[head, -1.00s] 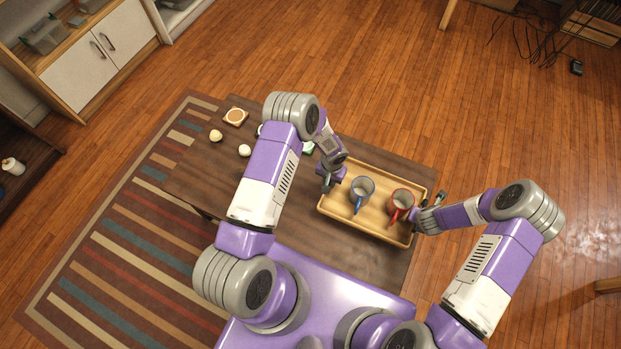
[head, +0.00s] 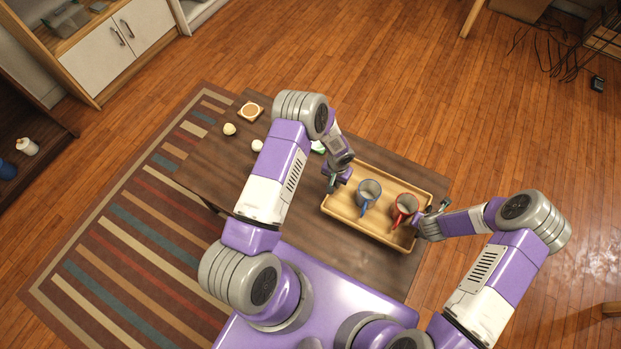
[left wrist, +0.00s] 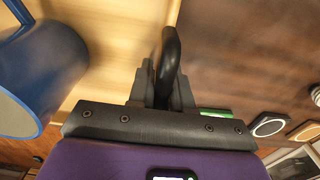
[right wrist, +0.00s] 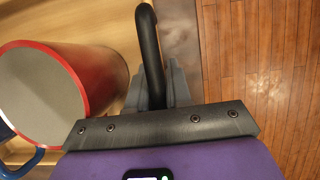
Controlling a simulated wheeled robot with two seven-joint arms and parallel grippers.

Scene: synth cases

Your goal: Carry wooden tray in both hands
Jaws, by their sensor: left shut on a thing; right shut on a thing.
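The wooden tray (head: 395,181) is a light rectangular tray with black handles at its two ends, over the dark table. My right gripper (head: 430,222) is shut on the right handle, shown in the right wrist view (right wrist: 148,45) beside the red mug (right wrist: 85,80). I cannot tell clearly whether the tray touches the table.
The dark table (head: 215,165) bears a square item with a round top (head: 250,111) and two small cream items (head: 229,129) at its left. A striped rug (head: 120,225) lies left of the table. A white-door cabinet (head: 125,45) stands far left.

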